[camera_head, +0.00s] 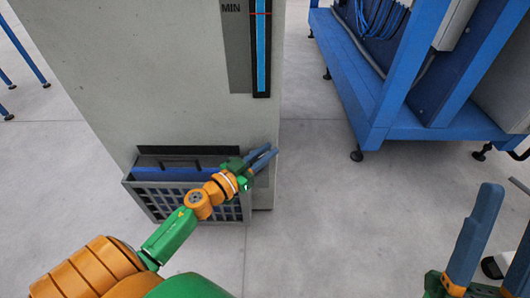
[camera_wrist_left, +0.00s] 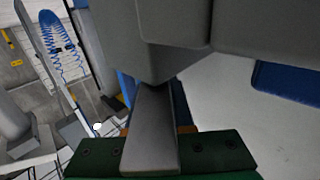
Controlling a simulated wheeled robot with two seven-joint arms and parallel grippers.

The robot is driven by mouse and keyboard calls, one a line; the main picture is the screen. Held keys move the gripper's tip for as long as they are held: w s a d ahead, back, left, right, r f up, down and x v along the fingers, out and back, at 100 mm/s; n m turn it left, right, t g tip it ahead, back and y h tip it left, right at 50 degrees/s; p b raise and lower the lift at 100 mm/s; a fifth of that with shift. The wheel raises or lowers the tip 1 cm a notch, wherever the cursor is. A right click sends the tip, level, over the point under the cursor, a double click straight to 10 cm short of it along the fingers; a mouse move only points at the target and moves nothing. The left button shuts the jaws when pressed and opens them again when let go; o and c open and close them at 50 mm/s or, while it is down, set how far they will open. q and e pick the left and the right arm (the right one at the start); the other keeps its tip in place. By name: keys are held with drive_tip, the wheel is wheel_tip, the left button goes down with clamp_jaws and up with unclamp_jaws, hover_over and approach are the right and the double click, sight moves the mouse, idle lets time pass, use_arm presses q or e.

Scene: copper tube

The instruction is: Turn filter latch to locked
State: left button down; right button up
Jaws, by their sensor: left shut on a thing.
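The filter housing (camera_head: 158,205), a grey grille frame with a dark and blue insert, sits at the foot of the grey cabinet (camera_head: 120,80). My left gripper (camera_head: 262,158) is at the housing's upper right corner, by the cabinet's right edge. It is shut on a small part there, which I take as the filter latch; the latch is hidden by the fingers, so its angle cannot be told. In the left wrist view a large grey body fills the top, close against the grey finger (camera_wrist_left: 152,130). My right gripper (camera_head: 506,212) is open and empty at the lower right.
A blue frame stand (camera_head: 400,100) with blue hoses stands on the floor at the upper right. A level gauge (camera_head: 261,50) is on the cabinet front above the filter. The grey floor (camera_head: 340,215) between cabinet and right gripper is clear.

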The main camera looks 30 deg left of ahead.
use_arm(q)
drive_tip(key=shift+d+h, duration=0.1)
drive_tip(key=shift+h, duration=0.2)
drive_tip(key=c, duration=0.8)
unclamp_jaws()
drive_tip(key=shift+s, duration=0.1)
